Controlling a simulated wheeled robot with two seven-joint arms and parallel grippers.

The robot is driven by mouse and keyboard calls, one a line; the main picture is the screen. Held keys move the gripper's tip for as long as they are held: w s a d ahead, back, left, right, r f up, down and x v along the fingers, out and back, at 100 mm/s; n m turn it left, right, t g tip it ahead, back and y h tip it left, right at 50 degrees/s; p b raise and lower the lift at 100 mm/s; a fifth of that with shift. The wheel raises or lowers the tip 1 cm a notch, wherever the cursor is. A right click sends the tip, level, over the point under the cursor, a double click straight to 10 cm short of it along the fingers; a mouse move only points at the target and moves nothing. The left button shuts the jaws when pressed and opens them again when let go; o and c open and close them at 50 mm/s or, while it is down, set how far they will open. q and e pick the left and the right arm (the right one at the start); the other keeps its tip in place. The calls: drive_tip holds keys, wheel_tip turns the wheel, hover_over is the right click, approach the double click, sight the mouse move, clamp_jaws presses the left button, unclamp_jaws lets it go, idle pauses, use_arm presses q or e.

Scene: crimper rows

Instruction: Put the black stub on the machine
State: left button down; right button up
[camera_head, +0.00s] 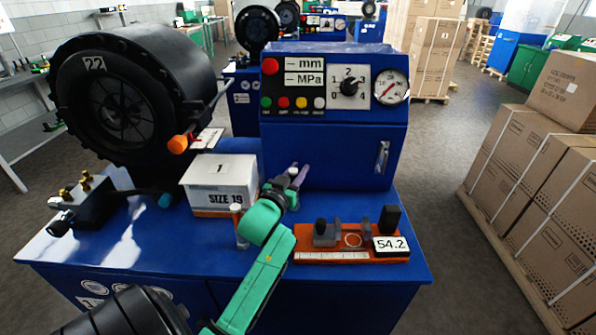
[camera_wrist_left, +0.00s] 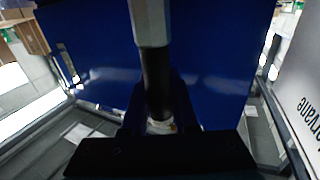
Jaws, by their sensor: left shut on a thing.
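My left gripper (camera_head: 294,178) is at the end of the teal arm, above the blue bench between the white box and the control cabinet. In the left wrist view, the gripper (camera_wrist_left: 158,112) is shut on the black stub (camera_wrist_left: 157,75), a dark rod with a silver hexagonal end (camera_wrist_left: 151,22). In the head view I cannot clearly make out the stub at the gripper. The machine has a large round black head (camera_head: 185,70) marked 22 at the left, apart from the gripper. Its blue control cabinet (camera_head: 330,155) has a dial and gauge. My right gripper is not in view.
A white box (camera_head: 220,172) marked SIZE 19 stands left of the gripper. An orange measuring stand (camera_head: 320,257) reading 54.2 lies at the bench's front right. A black block with brass fittings (camera_head: 80,205) sits at the left. Cardboard boxes (camera_head: 540,165) are stacked right of the bench.

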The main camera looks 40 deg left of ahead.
use_arm(q)
drive_tip(key=shift+f, duration=0.1)
drive_tip(key=c, duration=0.7)
unclamp_jaws()
drive_tip(key=shift+c, duration=0.2)
drive_tip(key=shift+o, duration=0.3)
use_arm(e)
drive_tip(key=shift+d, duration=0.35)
use_arm(q)
drive_tip(key=b+v, duration=0.2)
drive_tip(key=v, duration=1)
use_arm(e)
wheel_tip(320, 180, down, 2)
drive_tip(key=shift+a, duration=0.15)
use_arm(q)
drive_tip(key=shift+r, duration=0.25)
